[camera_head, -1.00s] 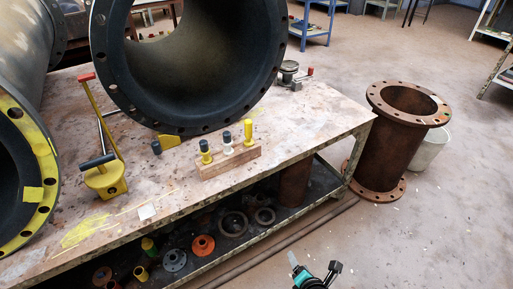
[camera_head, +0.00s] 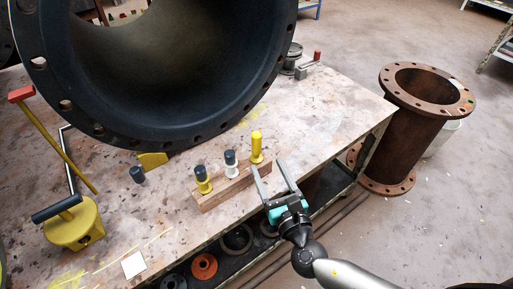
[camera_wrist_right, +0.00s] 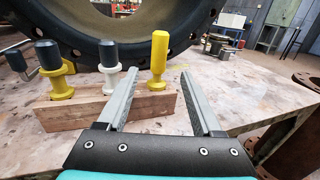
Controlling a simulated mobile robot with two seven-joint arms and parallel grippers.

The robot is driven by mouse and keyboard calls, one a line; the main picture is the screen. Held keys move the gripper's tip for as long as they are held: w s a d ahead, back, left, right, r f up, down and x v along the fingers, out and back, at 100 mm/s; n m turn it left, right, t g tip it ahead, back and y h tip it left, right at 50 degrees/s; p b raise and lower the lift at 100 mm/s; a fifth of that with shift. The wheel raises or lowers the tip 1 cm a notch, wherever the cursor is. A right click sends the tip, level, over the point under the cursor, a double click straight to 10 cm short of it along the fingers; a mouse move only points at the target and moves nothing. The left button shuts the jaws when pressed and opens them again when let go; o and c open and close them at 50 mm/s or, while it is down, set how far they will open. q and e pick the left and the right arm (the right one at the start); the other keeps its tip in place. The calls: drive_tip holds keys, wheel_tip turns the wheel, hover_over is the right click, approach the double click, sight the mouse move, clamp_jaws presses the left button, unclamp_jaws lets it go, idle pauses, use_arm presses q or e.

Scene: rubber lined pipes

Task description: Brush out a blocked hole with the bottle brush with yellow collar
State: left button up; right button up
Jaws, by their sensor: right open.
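A wooden block (camera_head: 220,192) on the bench holds three upright tools. The left one, with a dark handle and a yellow collar (camera_head: 203,181), also shows in the right wrist view (camera_wrist_right: 52,68). The middle one has a dark handle and a white collar (camera_head: 231,164). The right one is all yellow (camera_head: 257,146). Their lower ends are hidden in the block. My right gripper (camera_head: 267,166) is open and empty, just in front of the block's right end, its fingers pointing toward the yellow tool. The big pipe flange (camera_head: 200,135) has several bolt holes; I cannot tell which is blocked. My left gripper is out of view.
A yellow tool with a red-ended lever (camera_head: 75,222) stands at the left. A small dark-topped piece (camera_head: 137,174) and a yellow wedge (camera_head: 152,160) sit by the pipe. A rusty flanged pipe (camera_head: 405,130) stands on the floor at right. The bench's right end is mostly clear.

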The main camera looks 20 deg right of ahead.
sight(259, 149)
drive_tip(key=w, duration=0.6)
drive_tip(key=shift+w+a+b, duration=0.1)
drive_tip(key=shift+w+b, duration=0.15)
drive_tip(key=shift+b, duration=0.1)
drive_tip(key=w, duration=0.4)
drive_tip(key=shift+w+a+r, duration=0.2)
drive_tip(key=shift+w+r, duration=0.05)
drive_tip(key=shift+r, duration=0.1)
drive_tip(key=shift+w+b, duration=0.3)
drive_tip(key=shift+w, duration=0.2)
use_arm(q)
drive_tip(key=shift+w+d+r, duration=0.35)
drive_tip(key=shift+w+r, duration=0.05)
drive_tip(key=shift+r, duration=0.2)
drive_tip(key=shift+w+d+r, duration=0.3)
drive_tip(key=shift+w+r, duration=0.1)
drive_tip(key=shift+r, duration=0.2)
use_arm(e)
drive_tip(key=shift+c, duration=0.4)
clamp_jaws()
